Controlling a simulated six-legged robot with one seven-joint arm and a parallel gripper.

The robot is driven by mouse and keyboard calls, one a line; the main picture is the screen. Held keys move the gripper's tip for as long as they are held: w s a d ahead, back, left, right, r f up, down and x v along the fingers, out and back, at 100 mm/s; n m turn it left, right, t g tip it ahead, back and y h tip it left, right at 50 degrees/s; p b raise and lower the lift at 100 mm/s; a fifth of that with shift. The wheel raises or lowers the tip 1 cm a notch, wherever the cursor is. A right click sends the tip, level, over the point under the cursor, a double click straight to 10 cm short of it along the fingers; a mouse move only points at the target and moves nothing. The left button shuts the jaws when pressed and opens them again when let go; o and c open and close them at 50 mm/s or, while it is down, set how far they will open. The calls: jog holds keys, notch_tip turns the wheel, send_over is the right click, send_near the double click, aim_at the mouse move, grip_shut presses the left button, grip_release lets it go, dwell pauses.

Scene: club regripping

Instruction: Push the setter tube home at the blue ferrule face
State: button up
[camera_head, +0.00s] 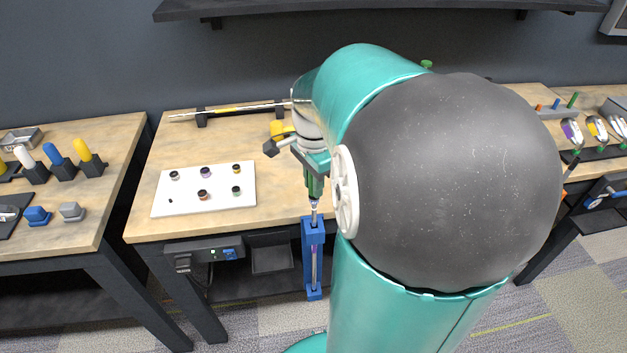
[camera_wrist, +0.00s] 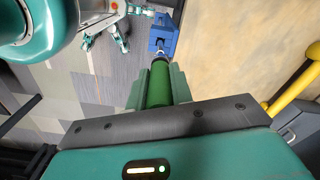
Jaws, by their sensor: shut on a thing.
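My gripper (camera_wrist: 158,88) is shut on a green tube (camera_wrist: 159,84), which I take to be the setter tube. The tube has a dark end that points at the blue clamp (camera_wrist: 164,35). In the head view the green tube (camera_head: 314,187) stands upright just above the blue clamp (camera_head: 313,236) at the bench's front edge. A thin metallic shaft (camera_head: 314,208) shows between them, in line with the tube. A blue ferrule face cannot be made out in either view. My arm covers much of the right side of the head view.
A white mat (camera_head: 225,203) with several small dark rings lies on the bench left of my gripper. A club shaft (camera_head: 240,108) rests on dark supports at the back. A yellow-and-grey object (camera_head: 281,130) is close behind my gripper. Tools stand on the left bench (camera_head: 60,215).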

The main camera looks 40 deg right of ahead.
jog(key=shift+f, duration=0.1)
jog(key=shift+f, duration=0.25)
jog(key=o, duration=1)
jog(key=shift+r, duration=0.1)
notch_tip(320, 180, up, 14)
jog(key=shift+f, duration=0.2)
jog(key=s+a+f+n+t, duration=0.2)
jog(key=a+n, duration=0.8)
jog(key=a, duration=0.1)
jog(key=s+a+f+n+t, duration=0.3)
jog(key=a+n, duration=0.7)
jog(key=a, duration=0.1)
jog(key=shift+a+f+t, duration=0.3)
jog(key=shift+a+f, duration=0.05)
